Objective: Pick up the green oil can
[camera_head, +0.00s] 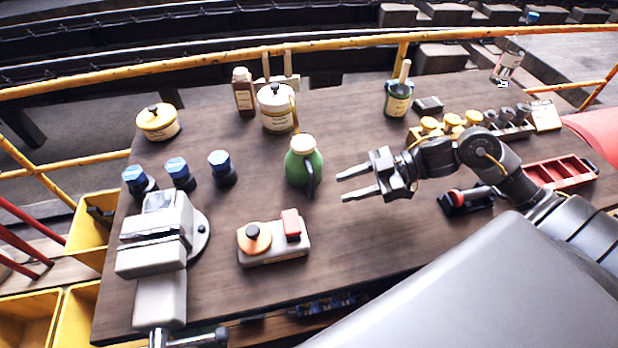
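The green oil can (302,166) stands upright on the brown workbench (350,240), near its middle. It has a cream cap on top and a dark handle or spout on its near right side. My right gripper (340,187) comes in from the right. Its two fingers are apart with nothing between them, and they point left toward the can. A small gap lies between the fingertips and the can. My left gripper does not show.
A grey vise (160,250) and several blue-capped items (221,165) stand left. A box with orange and red knobs (273,240) sits in front of the can. A white pot (275,108) and brown bottle (243,92) stand behind. A red tray (561,172) lies right.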

